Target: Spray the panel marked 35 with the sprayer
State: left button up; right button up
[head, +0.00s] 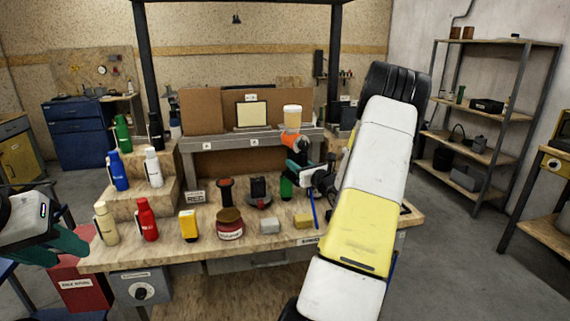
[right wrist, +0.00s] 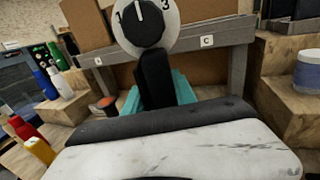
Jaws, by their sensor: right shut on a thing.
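The sprayer (head: 293,141) has an orange body and a cream cup on top. My right gripper (head: 300,168) is shut on it and holds it upright in front of the raised shelf. In the right wrist view the sprayer's round dial (right wrist: 146,22), with 1 and 3 marked, and its black handle stand between my teal right fingers (right wrist: 160,92). A pale cream panel (head: 252,114) in a dark frame stands on the shelf, left of the sprayer and apart from it. The small tag above it is too small to read. My left gripper (head: 62,244) is at the left edge, seemingly empty; its fingers overlap.
The raised shelf (head: 228,141) has brown boards behind it and lettered tags. Bottles stand on wooden steps (head: 125,202) at left; jars, blocks and a yellow can (head: 188,225) stand at the front of the workbench (head: 175,258). My right arm hides the bench's right side.

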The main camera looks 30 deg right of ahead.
jog(key=w+a, duration=0.3)
jog(key=a, duration=1.1)
jog(key=shift+w, duration=0.2)
jog(key=shift+r, duration=0.1)
